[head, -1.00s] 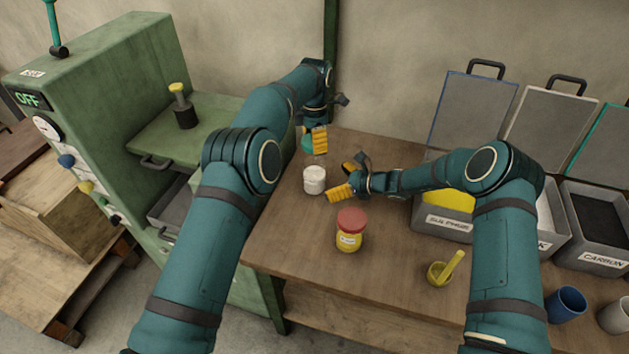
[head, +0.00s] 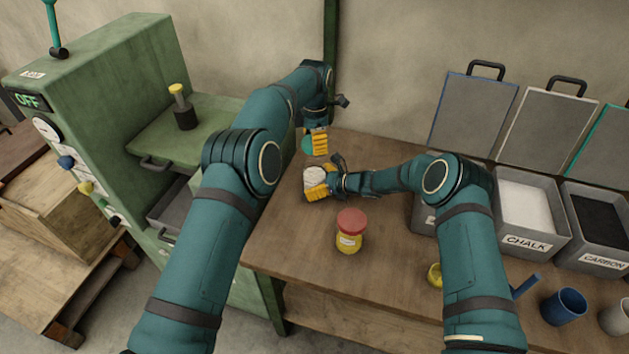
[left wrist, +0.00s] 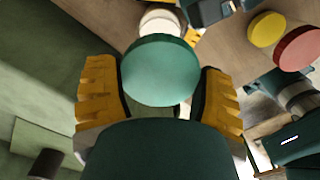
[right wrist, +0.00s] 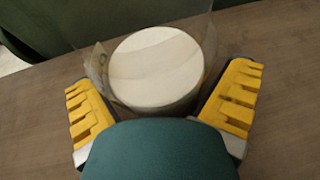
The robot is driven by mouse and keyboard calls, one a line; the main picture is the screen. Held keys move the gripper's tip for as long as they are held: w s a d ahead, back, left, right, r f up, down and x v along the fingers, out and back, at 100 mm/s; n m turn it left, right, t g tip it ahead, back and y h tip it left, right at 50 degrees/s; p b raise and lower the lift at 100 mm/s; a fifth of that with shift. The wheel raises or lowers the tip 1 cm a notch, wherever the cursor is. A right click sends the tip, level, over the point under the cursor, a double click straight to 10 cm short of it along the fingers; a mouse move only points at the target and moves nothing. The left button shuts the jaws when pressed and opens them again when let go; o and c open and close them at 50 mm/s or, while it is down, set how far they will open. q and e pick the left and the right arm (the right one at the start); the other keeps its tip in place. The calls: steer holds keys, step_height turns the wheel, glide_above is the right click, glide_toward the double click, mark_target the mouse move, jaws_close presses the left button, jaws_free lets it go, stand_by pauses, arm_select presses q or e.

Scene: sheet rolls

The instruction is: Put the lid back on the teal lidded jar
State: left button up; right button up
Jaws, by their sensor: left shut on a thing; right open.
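The teal lid (left wrist: 160,70) is a flat round disc held between the fingers of my left gripper (left wrist: 160,95). In the head view the lid (head: 307,146) shows beside the yellow fingers, above the table and just behind the jar. The jar (right wrist: 158,68) is clear, open on top and full of white stuff; it stands upright on the table. In the head view the jar (head: 315,174) is partly covered by my right gripper (head: 318,191). My right gripper is open, its fingers either side of the jar's near part. Contact is not clear.
A red-lidded jar with yellow contents (head: 350,238) stands in front of my right gripper. A yellow disc (left wrist: 267,29) shows in the left wrist view. Bins marked chalk (head: 527,242) and carbon (head: 604,263) are at right. A green press (head: 105,100) stands left of the table.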

mark_target(314, 163)
steer(key=c, duration=1.1)
arm_select(q)
steer(key=shift+f, duration=2.45)
arm_select(e)
steer(key=shift+c, duration=0.2)
arm_select(q)
steer(key=shift+f, duration=0.9)
steer(key=shift+f, duration=0.55)
